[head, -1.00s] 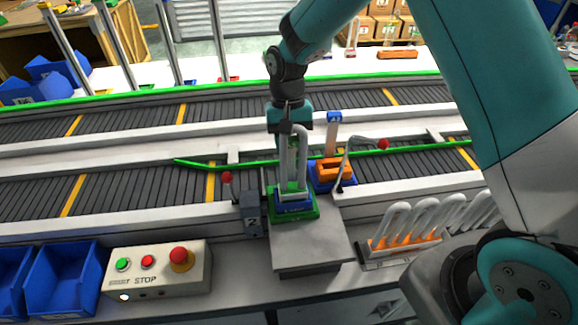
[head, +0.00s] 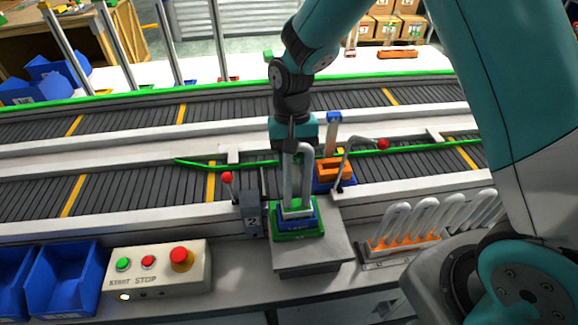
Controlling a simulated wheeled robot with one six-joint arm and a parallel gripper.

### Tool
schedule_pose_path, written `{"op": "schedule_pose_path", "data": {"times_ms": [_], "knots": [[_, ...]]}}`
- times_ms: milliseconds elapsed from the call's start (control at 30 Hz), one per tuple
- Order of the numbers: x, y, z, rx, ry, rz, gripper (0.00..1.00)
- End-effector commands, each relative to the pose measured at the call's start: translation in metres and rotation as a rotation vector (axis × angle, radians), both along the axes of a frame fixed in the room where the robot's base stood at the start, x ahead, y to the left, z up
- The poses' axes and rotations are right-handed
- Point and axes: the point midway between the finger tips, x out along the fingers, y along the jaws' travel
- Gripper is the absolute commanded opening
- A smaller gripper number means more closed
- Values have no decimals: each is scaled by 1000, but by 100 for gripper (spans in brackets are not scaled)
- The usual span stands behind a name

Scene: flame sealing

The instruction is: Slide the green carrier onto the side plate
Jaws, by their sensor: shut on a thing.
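The green carrier (head: 286,235), with a blue part (head: 314,222) set in it, sits upright at the back part of the grey side plate (head: 312,262) in the head view. The plate's front strip is bare. My gripper (head: 297,207) points straight down over the carrier and is shut on it. The exact contact at the fingertips is partly hidden by the blue part and the pale arched piece there.
A grey block marked 2 (head: 251,215) and a red-knobbed lever (head: 227,178) stand left of the carrier. An orange-and-blue fixture (head: 333,170) is behind right. A tube rack (head: 402,246) is right, a button box (head: 160,270) left.

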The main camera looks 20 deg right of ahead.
Motion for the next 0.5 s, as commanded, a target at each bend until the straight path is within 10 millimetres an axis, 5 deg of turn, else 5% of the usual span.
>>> {"op": "schedule_pose_path", "data": {"times_ms": [500], "knots": [[-27, 5, -1, 0, 3, 2, 17]]}}
